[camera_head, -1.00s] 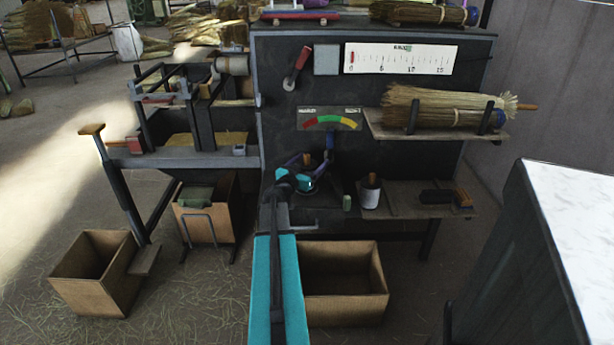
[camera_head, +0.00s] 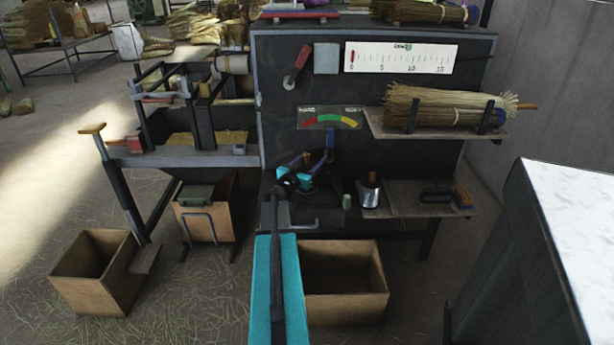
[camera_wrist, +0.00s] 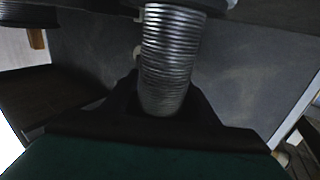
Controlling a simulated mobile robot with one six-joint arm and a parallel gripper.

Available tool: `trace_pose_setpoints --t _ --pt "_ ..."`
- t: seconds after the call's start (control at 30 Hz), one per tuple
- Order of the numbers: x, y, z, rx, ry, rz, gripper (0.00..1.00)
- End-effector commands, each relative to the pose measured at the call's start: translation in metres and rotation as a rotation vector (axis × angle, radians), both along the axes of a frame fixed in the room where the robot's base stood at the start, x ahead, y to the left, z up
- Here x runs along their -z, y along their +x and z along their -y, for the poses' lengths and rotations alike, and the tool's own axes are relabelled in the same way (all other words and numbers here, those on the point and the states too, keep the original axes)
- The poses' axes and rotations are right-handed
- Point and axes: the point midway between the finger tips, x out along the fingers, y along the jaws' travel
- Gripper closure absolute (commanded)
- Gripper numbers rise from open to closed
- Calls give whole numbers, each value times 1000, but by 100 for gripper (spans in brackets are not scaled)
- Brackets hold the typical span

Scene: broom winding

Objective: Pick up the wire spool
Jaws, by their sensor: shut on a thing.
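The wire spool (camera_wrist: 168,55) shows in the wrist view as a silver, ridged cylinder of wound wire. It stands upright in the picture between the dark jaws of my gripper (camera_wrist: 165,108), which is shut on it. In the head view my gripper (camera_head: 300,170) is over the bench at the left of the board's foot. The spool cannot be made out clearly there behind my arm.
A metal cup (camera_head: 370,194) and a dark brush-like tool (camera_head: 440,197) stand on the low shelf to the right. A broom bundle (camera_head: 445,107) lies on brackets above. A blue lever (camera_head: 330,145) is close to my gripper. An open empty box (camera_head: 343,306) stands below.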

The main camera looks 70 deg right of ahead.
Motion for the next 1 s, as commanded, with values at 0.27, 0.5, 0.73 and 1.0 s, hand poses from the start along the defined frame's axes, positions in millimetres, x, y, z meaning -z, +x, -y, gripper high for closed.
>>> trace_pose_setpoints --t 0.27,0.5,0.73,1.0 --pt "-1 0 0 0 -1 -1 84" --pt "-10 0 0 1 -2 0 84" --pt "-33 -1 0 1 -3 2 84" --pt "-78 -1 0 1 -4 1 84"
